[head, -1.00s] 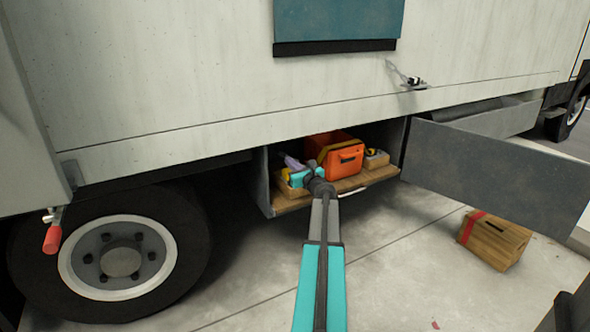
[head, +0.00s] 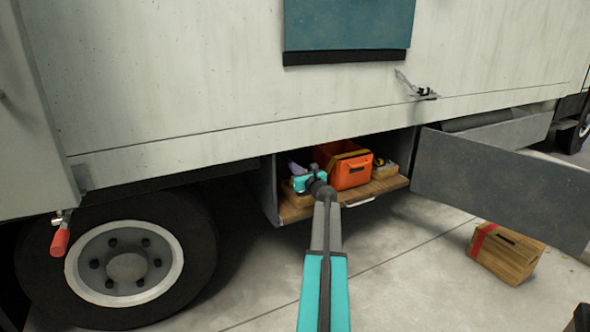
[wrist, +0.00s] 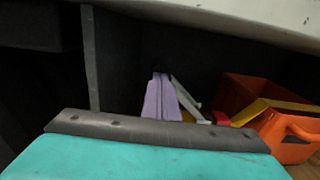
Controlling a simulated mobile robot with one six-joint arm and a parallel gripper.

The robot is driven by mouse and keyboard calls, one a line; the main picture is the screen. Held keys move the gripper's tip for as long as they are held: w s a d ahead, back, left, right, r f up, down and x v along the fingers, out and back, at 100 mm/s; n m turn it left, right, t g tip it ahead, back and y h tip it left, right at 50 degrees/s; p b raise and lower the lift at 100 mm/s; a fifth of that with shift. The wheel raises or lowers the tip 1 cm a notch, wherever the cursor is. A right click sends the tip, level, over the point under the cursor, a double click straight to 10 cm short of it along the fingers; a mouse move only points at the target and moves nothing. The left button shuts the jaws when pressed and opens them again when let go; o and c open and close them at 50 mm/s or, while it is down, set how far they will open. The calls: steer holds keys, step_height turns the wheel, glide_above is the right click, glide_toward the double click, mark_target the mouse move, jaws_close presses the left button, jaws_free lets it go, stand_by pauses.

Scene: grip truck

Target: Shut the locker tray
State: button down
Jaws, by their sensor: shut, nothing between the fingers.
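The locker tray (head: 387,186) is a wooden-floored tray with a pale handle (head: 361,201) along its front. It lies in the open locker under the truck body, low in the head view. It carries an orange box (head: 350,174) and small wooden boxes with tools. My gripper (head: 308,181) is at the tray's left front part and looks shut and empty. My arm hides part of the tray front; contact cannot be told. The wrist view shows the gripper's teal and dark edge (wrist: 155,135) in front of a purple item (wrist: 160,100) and the orange box (wrist: 285,128).
The grey locker door (head: 500,185) stands swung open to the right. A wooden box with a red band (head: 507,254) sits on the floor at right. A truck wheel (head: 125,265) is at left. The concrete floor between is clear.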

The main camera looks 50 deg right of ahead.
mark_target(285, 159)
steer(key=p+x, duration=0.1)
steer(key=x, duration=0.7)
steer(key=shift+w+d, duration=0.1)
steer(key=shift+w+d+r, duration=0.1)
steer(key=shift+w+r, duration=0.1)
steer(key=shift+w, duration=0.1)
steer(key=shift+w+r, duration=0.1)
steer(key=shift+r, duration=0.1)
steer(key=shift+s+a+f+p, duration=0.15)
steer(key=shift+s+a+p, duration=0.1)
steer(key=shift+s+p, duration=0.1)
steer(key=p+v, duration=0.2)
steer(key=v, duration=1.2)
steer(key=shift+f, duration=0.2)
steer(key=shift+s+d, duration=0.1)
